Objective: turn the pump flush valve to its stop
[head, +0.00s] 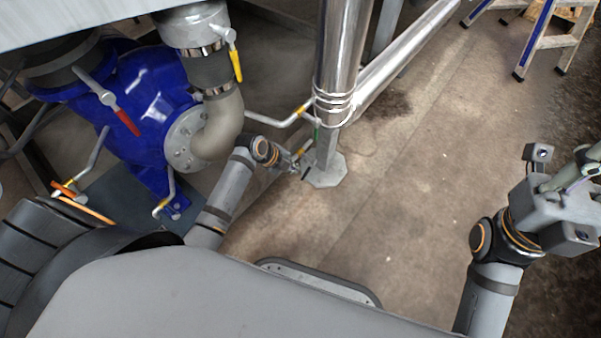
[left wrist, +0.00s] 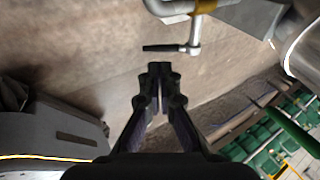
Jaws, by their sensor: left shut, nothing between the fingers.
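A small valve with a black lever (left wrist: 163,48) on a thin pale pipe with a yellow band shows in the left wrist view, just beyond my fingertips. I take it for the flush valve. My left gripper (left wrist: 160,68) is shut and empty, with a small gap between its tips and the lever. In the head view my left gripper (head: 294,167) is small beside the black lever (head: 305,173), near the steel post foot. The blue pump (head: 150,105) stands at the left. My right gripper (head: 588,178) is at the right edge, and its fingers are unclear.
A shiny steel post (head: 340,60) on a foot plate (head: 326,176) stands close to my left gripper. A red lever (head: 127,122) and a yellow lever (head: 237,66) are on other valves. A ladder (head: 540,40) is at the back right. The middle floor is clear.

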